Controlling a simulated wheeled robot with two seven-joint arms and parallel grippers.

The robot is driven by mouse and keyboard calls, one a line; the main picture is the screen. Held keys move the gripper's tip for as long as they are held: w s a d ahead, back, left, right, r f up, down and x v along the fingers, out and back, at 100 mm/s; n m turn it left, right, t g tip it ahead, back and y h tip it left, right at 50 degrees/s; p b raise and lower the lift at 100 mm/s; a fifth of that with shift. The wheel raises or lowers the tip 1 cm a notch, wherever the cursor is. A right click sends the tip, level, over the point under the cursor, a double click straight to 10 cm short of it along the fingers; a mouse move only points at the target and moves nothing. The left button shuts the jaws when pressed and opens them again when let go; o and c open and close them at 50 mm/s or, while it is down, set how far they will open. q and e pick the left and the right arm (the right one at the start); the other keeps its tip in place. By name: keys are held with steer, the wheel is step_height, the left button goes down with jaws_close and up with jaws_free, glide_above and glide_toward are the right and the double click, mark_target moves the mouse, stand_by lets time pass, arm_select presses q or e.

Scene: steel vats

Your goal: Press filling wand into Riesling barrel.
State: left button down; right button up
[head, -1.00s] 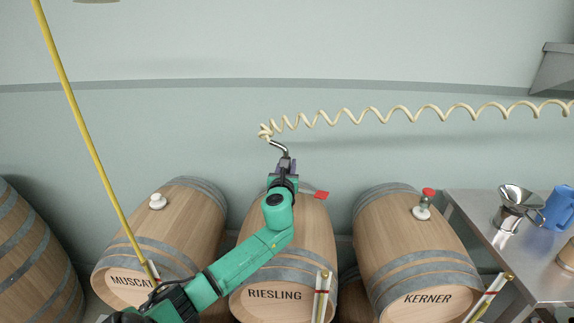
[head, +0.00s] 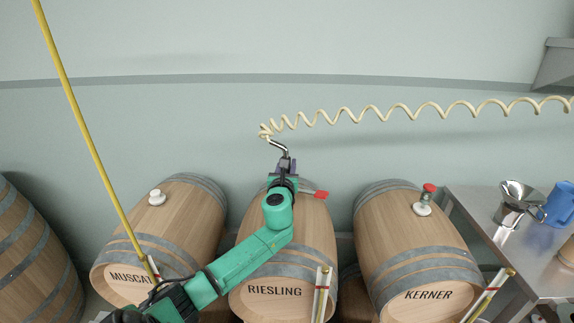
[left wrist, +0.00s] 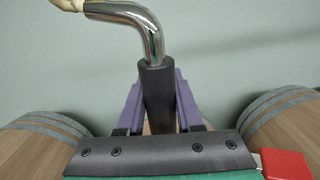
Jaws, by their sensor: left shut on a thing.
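The filling wand (head: 278,147) has a bent chrome pipe and a black grip, with a cream coiled hose at its top end. My left gripper (head: 284,165) is shut on the wand's black grip, which shows between its purple fingers in the left wrist view (left wrist: 157,95). The chrome bend (left wrist: 150,30) rises above the fingers there. The Riesling barrel (head: 312,235) lies directly below and behind my left arm in the head view. Its bung hole and the wand's lower end are hidden by my gripper and arm. My right gripper is not in view.
The Muscat barrel (head: 190,215) with a white bung (head: 156,197) lies left. The Kerner barrel (head: 405,240) with a red-topped fitting (head: 427,190) lies right. The coiled hose (head: 400,107) stretches right. A steel table (head: 480,215) holds a steel vessel (head: 517,205) and blue jug (head: 560,207).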

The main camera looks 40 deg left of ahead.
arm_select(q)
steer(key=shift+f+b, duration=0.65)
steer(key=shift+f, duration=0.35)
steer(key=shift+c, duration=2.4)
jaws_free()
steer(key=shift+s+d+f, duration=0.1)
steer(key=b+v, duration=0.1)
steer(key=v, duration=1.3)
steer(key=shift+s+r+b, duration=0.2)
steer(key=shift+b, duration=0.2)
steer(key=shift+d, duration=0.1)
